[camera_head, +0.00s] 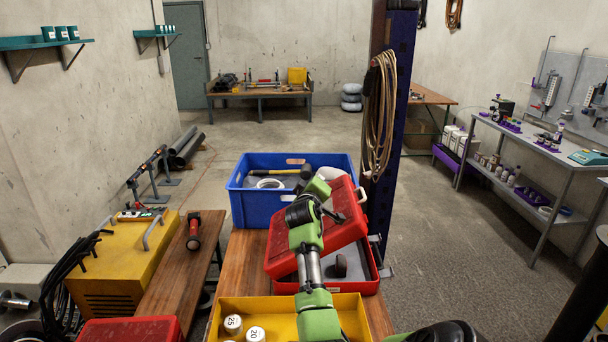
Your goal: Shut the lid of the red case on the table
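The red case (372,284) sits on the wooden table in the middle of the head view. Its red lid (345,230) is raised and tilted above the base, with a gap at the near side. The gap shows a grey interior and a dark object (340,262). My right gripper does not show.
A blue crate (238,207) with a hammer (282,172) and a white ring stands behind the case. A yellow tray (352,313) with white cylinders is in front. A post with coiled rope (378,115) rises behind the case on the right.

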